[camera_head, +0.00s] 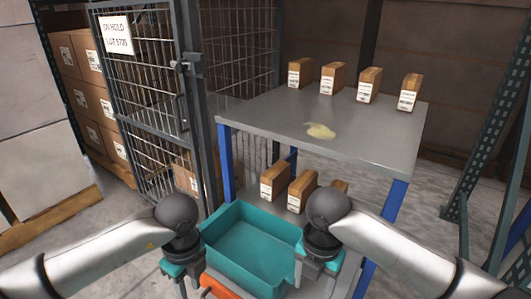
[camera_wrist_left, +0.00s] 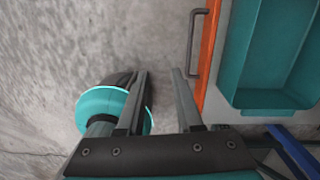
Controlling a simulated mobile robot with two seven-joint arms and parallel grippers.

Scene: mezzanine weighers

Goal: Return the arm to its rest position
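My left arm comes in from the left in the head view and ends in my left gripper (camera_head: 182,278), beside the left side of a teal bin (camera_head: 250,208). In the left wrist view the left gripper (camera_wrist_left: 160,74) has its two fingers apart with nothing between them, above the grey floor. My right arm comes in from the right, and its gripper (camera_head: 318,265) points down at the bin's right side. The right fingers are too hidden to tell whether they are open.
The teal bin rests by an orange edge (camera_wrist_left: 210,50) with a metal handle (camera_wrist_left: 194,45). Behind it stands a grey-topped table (camera_head: 270,118) with blue legs, several cartons (camera_head: 368,85) and a pale spill (camera_head: 320,131). More cartons (camera_head: 273,181) sit below. A mesh cage (camera_head: 150,90) stands left.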

